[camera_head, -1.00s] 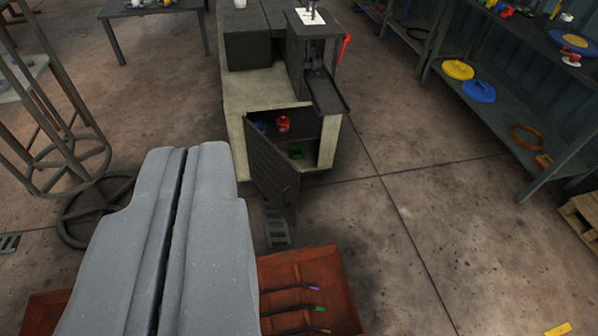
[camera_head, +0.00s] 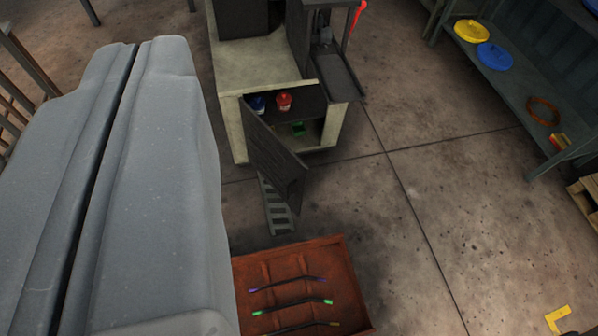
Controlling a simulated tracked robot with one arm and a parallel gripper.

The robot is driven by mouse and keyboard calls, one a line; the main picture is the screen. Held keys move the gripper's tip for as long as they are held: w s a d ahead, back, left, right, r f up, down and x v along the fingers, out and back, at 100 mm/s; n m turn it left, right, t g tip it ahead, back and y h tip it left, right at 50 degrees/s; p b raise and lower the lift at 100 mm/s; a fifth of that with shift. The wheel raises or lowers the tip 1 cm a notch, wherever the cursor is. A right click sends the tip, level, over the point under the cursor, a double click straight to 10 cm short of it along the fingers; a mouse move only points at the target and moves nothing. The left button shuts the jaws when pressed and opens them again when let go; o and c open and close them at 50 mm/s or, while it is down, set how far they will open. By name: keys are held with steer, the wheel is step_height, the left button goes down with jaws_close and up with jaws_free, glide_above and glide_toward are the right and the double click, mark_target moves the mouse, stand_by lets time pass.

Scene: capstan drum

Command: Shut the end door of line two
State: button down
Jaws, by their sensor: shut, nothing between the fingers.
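The end door (camera_head: 274,155) is a dark panel on the near end of a pale cabinet (camera_head: 236,135). It stands open, swung out toward me from the left side of the opening. Inside the cabinet a blue item (camera_head: 257,103), a red item (camera_head: 284,101) and a green item (camera_head: 298,129) show. My gripper (camera_head: 140,45) fills the left of the view, large and grey. Its two fingers are together with only a thin dark seam between them, and it is empty. It appears left of the door and apart from it.
A rust-red tray (camera_head: 345,285) with several coloured-tip rods lies in front of the door. A shelf (camera_head: 510,85) with yellow and blue discs stands at right. The floor right of the cabinet is mostly clear.

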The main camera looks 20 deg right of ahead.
steer(key=w+d+f+n+h+b, duration=0.1)
steer(key=w+f+n, duration=0.1)
steer(key=w+f, duration=0.7)
steer(key=w+d+f+n+b, duration=0.1)
steer(key=w+f+b, duration=0.1)
steer(key=w+f, duration=0.75)
steer(key=w+d+f+n+t+h+b, duration=0.1)
steer(key=w+d+f+n, duration=0.1)
steer(key=w+f, duration=0.65)
steer(key=w+d+f+n+h+b, duration=0.1)
steer(key=w+d+f+n, duration=0.1)
steer(key=w+f, duration=0.65)
steer(key=n+h+b, duration=0.3)
steer(key=n+b, duration=0.2)
steer(key=n, duration=0.2)
glide_toward(300, 167)
steer(key=s+a, duration=0.5)
steer(key=s, duration=0.1)
steer(key=shift+t, duration=0.3)
steer(key=shift+s+d+b+x, duration=0.15)
steer(key=shift+d+b+x, duration=0.5)
steer(key=shift+x, duration=1.5)
steer(key=shift+s+d+b+x, duration=0.2)
steer(key=shift+b+x, duration=0.8)
steer(key=shift+x, duration=1.15)
steer(key=shift+s+d+b+x, duration=0.15)
steer(key=shift+d+b+x, duration=0.5)
steer(key=shift+x, duration=1.5)
